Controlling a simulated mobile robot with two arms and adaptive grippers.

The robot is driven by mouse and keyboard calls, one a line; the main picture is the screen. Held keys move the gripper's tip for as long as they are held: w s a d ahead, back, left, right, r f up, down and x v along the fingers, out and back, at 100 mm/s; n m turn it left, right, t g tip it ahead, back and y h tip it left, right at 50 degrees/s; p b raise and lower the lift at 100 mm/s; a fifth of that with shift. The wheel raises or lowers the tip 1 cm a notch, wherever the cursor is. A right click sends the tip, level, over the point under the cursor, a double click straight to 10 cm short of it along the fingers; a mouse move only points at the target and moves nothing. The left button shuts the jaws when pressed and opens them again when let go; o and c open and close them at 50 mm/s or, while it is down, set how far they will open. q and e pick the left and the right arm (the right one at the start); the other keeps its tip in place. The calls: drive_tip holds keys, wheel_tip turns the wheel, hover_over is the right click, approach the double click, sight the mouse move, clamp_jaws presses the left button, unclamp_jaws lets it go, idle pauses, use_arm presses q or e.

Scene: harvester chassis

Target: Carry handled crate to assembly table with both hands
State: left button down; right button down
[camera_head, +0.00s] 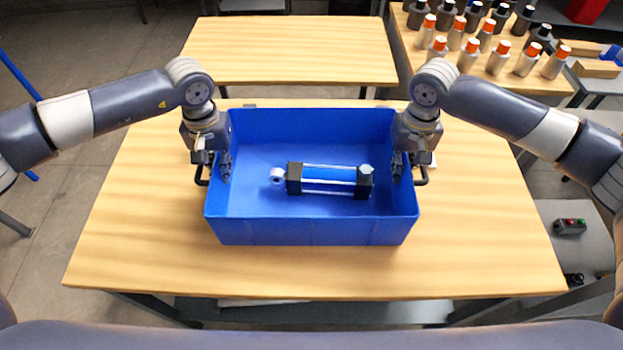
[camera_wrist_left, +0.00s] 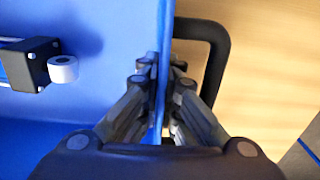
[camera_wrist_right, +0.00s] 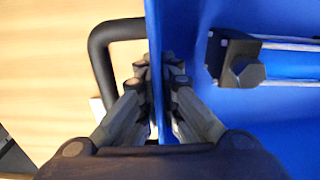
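A blue open crate (camera_head: 310,232) is in front of me, over or on the near wooden table (camera_head: 480,240); I cannot make out a gap under it. It has a black handle on each short side. My left gripper (camera_head: 212,165) has its fingers on both sides of the crate's left wall, pressed close to it, beside the left handle (camera_wrist_left: 215,60). My right gripper (camera_head: 408,165) pinches the right wall the same way, beside the right handle (camera_wrist_right: 100,55). A cylinder (camera_head: 328,180) with black end blocks lies inside the crate.
A second wooden table (camera_head: 290,50) stands behind, its top bare. At the back right, another table holds several orange-capped bottles (camera_head: 503,55) and dark parts (camera_head: 420,14).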

sight(217, 154)
use_arm(q)
drive_tip(key=shift+w+r, duration=0.2)
use_arm(e)
drive_tip(key=shift+w+r, duration=0.2)
use_arm(q)
drive_tip(key=shift+r, duration=0.1)
use_arm(e)
drive_tip(key=shift+r, duration=0.1)
